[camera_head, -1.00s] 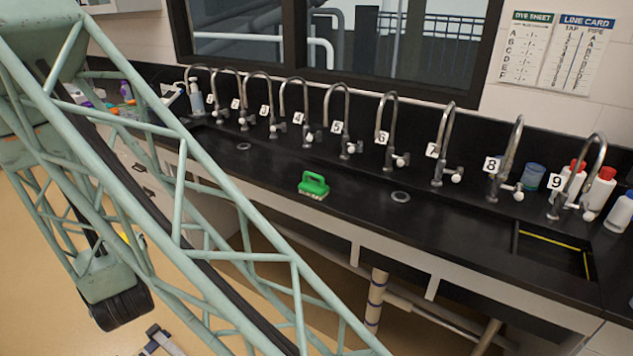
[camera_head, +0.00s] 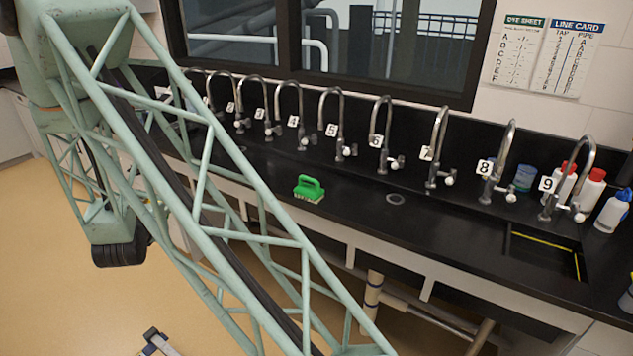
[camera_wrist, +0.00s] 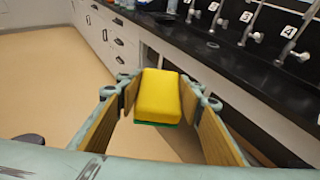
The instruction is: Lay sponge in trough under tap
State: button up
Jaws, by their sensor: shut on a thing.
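My gripper (camera_wrist: 160,92) is shut on a yellow sponge (camera_wrist: 158,92) with a green underside, seen in the wrist view. The sponge is between the two finger pads, in the air over the tan floor, left of the black counter. In the head view I cannot make out the gripper or sponge. A row of curved metal taps with number cards, such as tap 6 (camera_head: 380,130) and tap 9 (camera_head: 575,180), stands along the back of the black bench trough (camera_head: 350,215). Part of the row also shows in the wrist view, including tap 4 (camera_wrist: 300,40).
A green brush (camera_head: 308,188) lies on the black surface left of a round drain (camera_head: 395,198). A recessed basin (camera_head: 540,255) with a yellow line is at the right end. Red-capped bottles (camera_head: 590,187) and a blue-topped bottle (camera_head: 613,212) stand there. Floor is open at left.

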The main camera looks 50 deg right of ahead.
jog(key=d+r+m+g+h+p, duration=0.2)
jog(key=d+r+m+g+h, duration=0.15)
jog(key=d, duration=1.35)
jog(key=m+g+y+p, duration=0.1)
jog(key=m+g+p, duration=0.6)
jog(key=m+g, duration=0.9)
send_over(320, 182)
notch_tip(320, 182, down, 2)
jog(key=shift+s+a+f+n+g, duration=0.1)
jog(key=shift+f+n+g, duration=0.1)
jog(key=shift+n+g, duration=0.2)
jog(key=shift+f, duration=3.1)
jog(key=shift+f, duration=0.1)
jog(key=shift+f, duration=1.75)
